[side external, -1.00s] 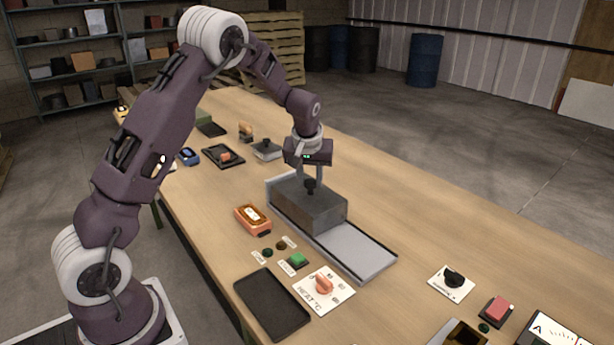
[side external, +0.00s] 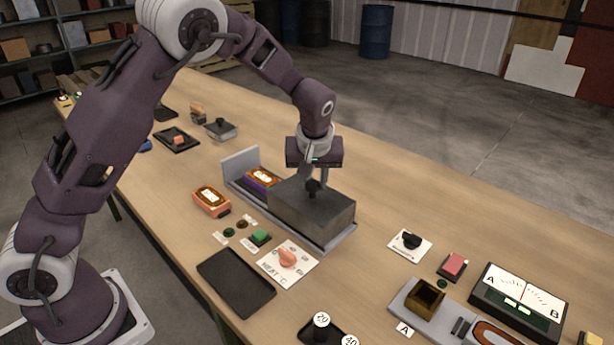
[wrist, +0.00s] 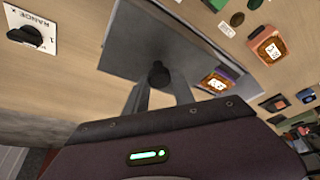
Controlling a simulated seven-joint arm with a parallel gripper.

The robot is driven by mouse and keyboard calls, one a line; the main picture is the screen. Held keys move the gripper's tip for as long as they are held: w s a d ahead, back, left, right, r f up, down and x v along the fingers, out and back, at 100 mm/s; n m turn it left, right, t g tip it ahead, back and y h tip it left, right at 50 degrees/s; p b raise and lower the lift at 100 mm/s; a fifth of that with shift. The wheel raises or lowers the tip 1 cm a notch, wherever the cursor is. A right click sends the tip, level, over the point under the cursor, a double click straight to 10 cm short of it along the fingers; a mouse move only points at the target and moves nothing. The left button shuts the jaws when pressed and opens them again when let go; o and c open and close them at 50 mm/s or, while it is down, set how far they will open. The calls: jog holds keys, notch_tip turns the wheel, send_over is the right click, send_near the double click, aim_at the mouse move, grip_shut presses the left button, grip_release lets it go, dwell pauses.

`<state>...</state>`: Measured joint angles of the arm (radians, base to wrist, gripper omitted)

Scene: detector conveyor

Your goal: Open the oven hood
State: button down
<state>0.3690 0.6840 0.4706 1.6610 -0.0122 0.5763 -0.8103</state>
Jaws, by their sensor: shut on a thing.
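The oven hood (side external: 312,210) is a dark grey box on a light grey track (side external: 240,162). It sits at the right end of the track in the side view. A black knob (side external: 313,188) stands on its top. My gripper (side external: 313,185) is shut on this knob from above. The wrist view shows the knob (wrist: 158,74) between the fingers, with the hood (wrist: 165,35) below. A purple detector with an orange face (side external: 262,178) lies uncovered on the track, left of the hood.
An orange detector (side external: 211,200) lies in front of the track. Nearby are a green button (side external: 260,237), a heat dial (side external: 288,259) and a black tray (side external: 236,282). A range dial (side external: 410,241) and a red button (side external: 454,265) are to the right. The table behind the track is clear.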

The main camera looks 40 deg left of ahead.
aim_at(313, 206)
jog(key=c, duration=1.1)
grip_release()
jog(key=v, duration=0.7)
jog(key=s+r+m+h, duration=0.3)
jog(key=s+r, duration=0.7)
jog(key=s, duration=0.4)
jog(key=s+m, duration=0.2)
jog(key=s, duration=0.4)
jog(key=s+d+m+t, duration=0.1)
jog(key=s+m, duration=0.1)
jog(key=s, duration=0.4)
jog(key=s+m+t, duration=0.1)
jog(key=s+m, duration=0.1)
jog(key=s, duration=0.4)
jog(key=shift+d+f, duration=0.3)
